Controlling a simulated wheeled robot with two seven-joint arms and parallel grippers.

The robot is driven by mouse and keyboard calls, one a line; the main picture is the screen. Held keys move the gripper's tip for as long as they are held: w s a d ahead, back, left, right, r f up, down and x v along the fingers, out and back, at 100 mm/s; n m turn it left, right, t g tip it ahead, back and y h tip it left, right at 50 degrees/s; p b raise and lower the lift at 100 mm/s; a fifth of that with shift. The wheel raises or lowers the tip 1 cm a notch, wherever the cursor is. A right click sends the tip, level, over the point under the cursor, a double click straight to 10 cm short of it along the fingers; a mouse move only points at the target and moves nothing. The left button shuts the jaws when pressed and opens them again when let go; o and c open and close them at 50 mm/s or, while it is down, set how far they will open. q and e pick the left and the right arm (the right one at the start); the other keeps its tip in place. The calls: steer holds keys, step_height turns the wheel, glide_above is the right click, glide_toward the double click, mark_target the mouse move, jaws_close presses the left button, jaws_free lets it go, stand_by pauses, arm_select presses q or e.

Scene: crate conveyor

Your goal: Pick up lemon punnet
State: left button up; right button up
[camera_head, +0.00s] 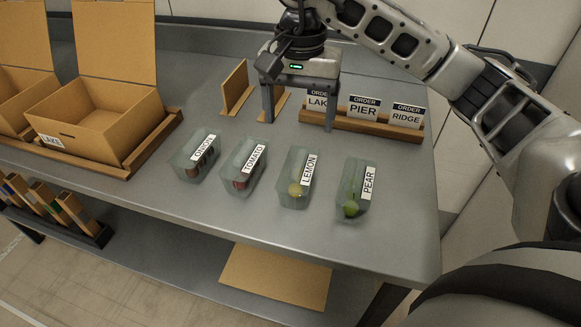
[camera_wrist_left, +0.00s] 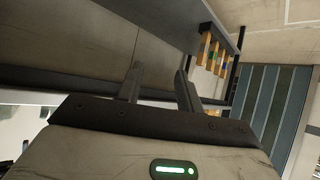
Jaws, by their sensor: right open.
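The lemon punnet (camera_head: 296,178) stands on the grey table in the head view. It is a translucent container with a yellow lemon showing and a white label reading LEMON. It stands between the tomato punnet (camera_head: 242,168) and the pear punnet (camera_head: 354,190). My right gripper (camera_head: 298,114) is open and points down, behind the lemon punnet and apart from it, in front of the order cards. Nothing shows between its fingers. My left gripper (camera_wrist_left: 159,70) shows only in the left wrist view, its two fingers apart and empty.
The onion punnet (camera_head: 196,157) stands at the left of the row. A wooden rack (camera_head: 385,129) of order cards and an upright brown board (camera_head: 236,87) stand behind. An open cardboard box (camera_head: 93,121) is at left. Bare table (camera_head: 400,238) lies at right.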

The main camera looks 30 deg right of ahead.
glide_above(299, 163)
steer(key=f, duration=0.4)
steer(key=shift+d+f, duration=0.1)
steer(key=shift+d, duration=0.15)
step_height(299, 163, down, 3)
steer(key=shift+w+r, duration=0.1)
steer(key=shift+f, duration=0.9)
steer(key=f, duration=0.3)
steer(key=shift+a+f+p, duration=0.25)
steer(key=shift+f+p, duration=0.05)
steer(key=shift+p, duration=0.1)
steer(key=shift+f, duration=0.6)
arm_select(q)
steer(key=shift+s+f, duration=0.2)
steer(key=shift+s, duration=0.35)
steer(key=shift+s+f, duration=0.15)
steer(key=shift+s, duration=0.4)
arm_select(e)
steer(key=c, duration=1.1)
